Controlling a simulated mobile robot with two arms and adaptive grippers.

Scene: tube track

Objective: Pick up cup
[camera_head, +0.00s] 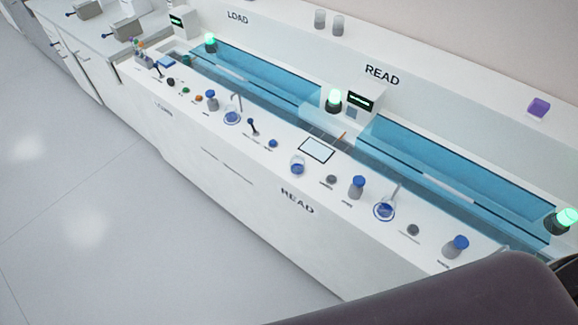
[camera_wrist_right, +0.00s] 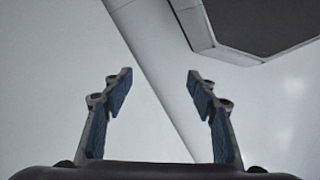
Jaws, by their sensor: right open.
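Several cup-like vessels show in the head view; I cannot tell which one is the task's cup. Two grey cylindrical cups, one left (camera_head: 320,19) and one right (camera_head: 338,24), stand on the high back ledge. My right gripper (camera_wrist_right: 158,78) shows in the right wrist view, open with nothing between its fingers. No cup shows in that view. My left gripper is not in view.
A blue-covered track (camera_head: 440,175) runs behind. A purple block (camera_head: 539,107) sits at back right. The floor (camera_head: 80,220) is clear.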

